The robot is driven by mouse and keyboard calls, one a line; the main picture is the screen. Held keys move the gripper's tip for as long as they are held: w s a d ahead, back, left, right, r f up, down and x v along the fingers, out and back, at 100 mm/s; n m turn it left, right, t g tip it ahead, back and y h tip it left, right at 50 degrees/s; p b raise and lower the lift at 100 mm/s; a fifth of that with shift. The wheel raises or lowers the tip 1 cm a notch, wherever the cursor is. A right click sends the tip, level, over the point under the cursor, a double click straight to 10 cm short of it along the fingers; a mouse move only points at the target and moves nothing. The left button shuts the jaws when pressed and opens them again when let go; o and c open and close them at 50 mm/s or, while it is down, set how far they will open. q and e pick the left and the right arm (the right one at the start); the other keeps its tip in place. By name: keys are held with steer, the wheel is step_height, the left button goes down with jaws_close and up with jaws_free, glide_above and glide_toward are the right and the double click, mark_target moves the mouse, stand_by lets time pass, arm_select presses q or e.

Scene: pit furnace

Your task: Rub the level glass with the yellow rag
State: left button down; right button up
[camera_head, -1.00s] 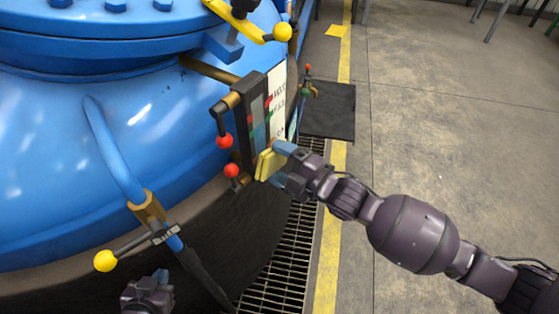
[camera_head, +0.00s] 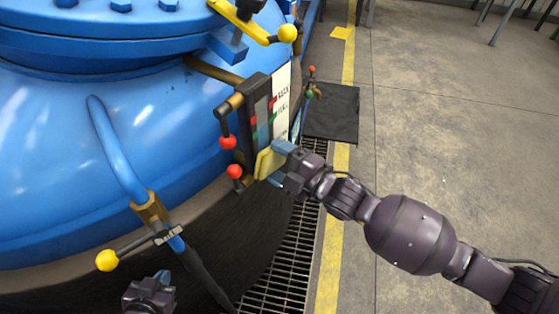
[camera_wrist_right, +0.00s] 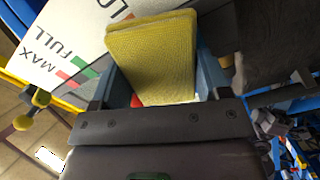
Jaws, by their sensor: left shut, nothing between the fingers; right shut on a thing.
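The level glass (camera_head: 262,122) is a tall dark frame with a pale glass strip and a white marked plate beside it, on the side of the blue vessel. My right gripper (camera_head: 275,163) is shut on the yellow rag (camera_head: 268,162), a folded pad at the lower part of the level glass. In the right wrist view the rag (camera_wrist_right: 155,60) sits between the blue fingers, in front of the white plate (camera_wrist_right: 70,40) with its MAX and FULL marks. Whether the rag touches the glass I cannot tell. My left gripper (camera_head: 162,277) is low at the bottom edge, shut and empty.
Red-knobbed valve levers (camera_head: 228,142) stick out left of the level glass. A yellow-knobbed lever (camera_head: 107,260) and a blue pipe (camera_head: 112,150) are on the vessel. A floor grating (camera_head: 285,265) runs below. Open concrete floor (camera_head: 450,120) lies to the right.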

mark_target(263, 120)
arm_select(q)
steer(key=shift+f, duration=0.1)
arm_select(e)
steer(key=shift+w+a, duration=0.25)
steer(key=shift+a, duration=0.1)
steer(key=shift+r, duration=0.1)
arm_select(q)
steer(key=shift+t, duration=0.3)
steer(key=shift+w+r+p, duration=0.3)
steer(key=shift+r+p, duration=0.4)
steer(key=shift+r, duration=0.4)
steer(key=shift+w+r+p, duration=0.25)
steer(key=shift+r+p, duration=0.45)
steer(key=shift+r, duration=0.35)
arm_select(e)
steer(key=shift+s+r, duration=0.1)
steer(key=shift+r, duration=1.7)
